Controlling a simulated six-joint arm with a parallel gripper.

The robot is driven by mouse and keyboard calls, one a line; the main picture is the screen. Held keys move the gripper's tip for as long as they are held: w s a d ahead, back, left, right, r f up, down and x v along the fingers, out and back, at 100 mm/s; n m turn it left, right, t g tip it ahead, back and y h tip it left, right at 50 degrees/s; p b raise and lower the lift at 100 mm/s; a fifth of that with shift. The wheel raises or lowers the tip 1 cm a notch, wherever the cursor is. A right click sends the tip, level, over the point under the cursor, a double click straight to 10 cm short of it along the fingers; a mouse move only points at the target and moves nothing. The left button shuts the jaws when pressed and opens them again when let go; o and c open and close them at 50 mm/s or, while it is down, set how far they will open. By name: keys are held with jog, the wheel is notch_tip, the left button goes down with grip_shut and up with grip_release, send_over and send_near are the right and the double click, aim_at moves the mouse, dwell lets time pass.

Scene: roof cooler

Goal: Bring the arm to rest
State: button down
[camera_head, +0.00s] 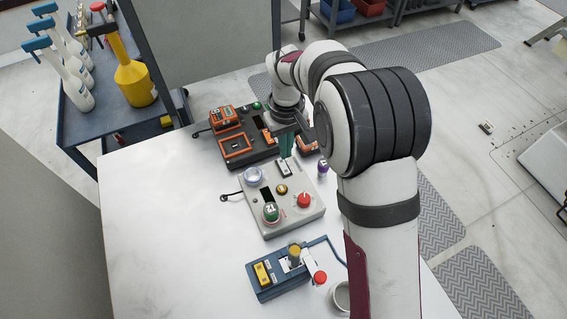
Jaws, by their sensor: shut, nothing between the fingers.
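My arm reaches up from the lower right, bends at a large grey-banded joint and extends toward the back of the white table (160,210). My gripper (287,148) is at its far end, small in the picture and pointing down.
On the table are a black-and-orange device (236,146), a grey control box (262,222) with buttons, a blue box (264,290) with a lever, a purple item (322,167) and a white cup (341,296). A blue cart (110,128) with bottles stands left. The table's left part is clear.

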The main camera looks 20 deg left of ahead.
jog(key=shift+r, duration=0.6)
jog(key=s+d+r+m+y, duration=0.1)
jog(key=s+d+r+m, duration=0.4)
jog(key=s+d, duration=0.3)
jog(key=s+d+r+m, duration=0.5)
jog(key=s+d+r, duration=0.1)
jog(key=d, duration=0.4)
jog(key=s+d+f+m, duration=0.1)
jog(key=s+m, duration=0.1)
jog(key=s, duration=0.3)
jog(key=s+d+f+m, duration=0.1)
jog(key=s+d+m, duration=0.1)
jog(key=s, duration=0.3)
jog(key=shift+s+d+m+y, duration=0.3)
jog(key=shift+s+y, duration=0.1)
